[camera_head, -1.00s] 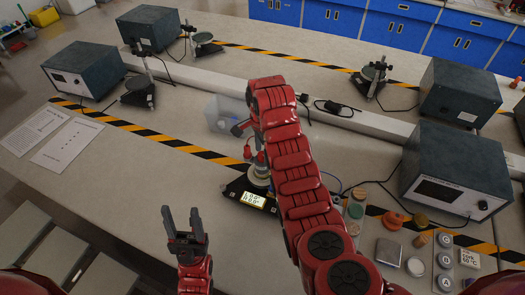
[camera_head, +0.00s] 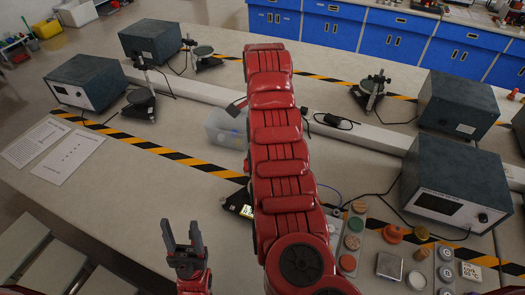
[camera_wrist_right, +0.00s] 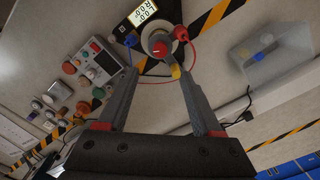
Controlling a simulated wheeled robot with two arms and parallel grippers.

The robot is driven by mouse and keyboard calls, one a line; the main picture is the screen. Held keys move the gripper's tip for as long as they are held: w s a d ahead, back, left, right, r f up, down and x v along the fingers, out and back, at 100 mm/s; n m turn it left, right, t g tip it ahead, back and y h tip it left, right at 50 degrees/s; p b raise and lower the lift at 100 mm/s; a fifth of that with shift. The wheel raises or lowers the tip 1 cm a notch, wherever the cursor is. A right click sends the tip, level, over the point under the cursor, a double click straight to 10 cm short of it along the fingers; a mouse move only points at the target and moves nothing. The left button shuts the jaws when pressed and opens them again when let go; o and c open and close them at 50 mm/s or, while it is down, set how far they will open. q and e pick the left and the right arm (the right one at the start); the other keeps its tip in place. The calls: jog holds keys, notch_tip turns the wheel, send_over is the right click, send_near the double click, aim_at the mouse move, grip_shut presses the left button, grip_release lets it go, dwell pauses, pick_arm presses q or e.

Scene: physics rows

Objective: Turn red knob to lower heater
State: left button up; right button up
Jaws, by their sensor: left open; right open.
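A round grey-white part with a red knob (camera_wrist_right: 158,48) on it shows between and just beyond the finger ends of my right gripper (camera_wrist_right: 157,74) in the right wrist view. The gripper is open, its two fingers apart with nothing between them. Whether the fingers touch the knob I cannot tell. A lit readout (camera_wrist_right: 145,12) sits beside the knob's stand; a sliver of it shows in the head view (camera_head: 240,208). There my red right arm hides the knob and the right gripper. My left gripper (camera_head: 181,226) is open and empty at the lower left, away from the stand.
A clear plastic bin (camera_head: 226,127) stands behind the stand. A dark instrument box (camera_head: 455,172) is on the right, with several coloured discs, a metal block (camera_head: 390,266) and cables near it. Two papers (camera_head: 66,157) lie at the left. The bench front left is clear.

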jog(key=shift+r+b, duration=0.55)
jog(key=shift+r, duration=2.2)
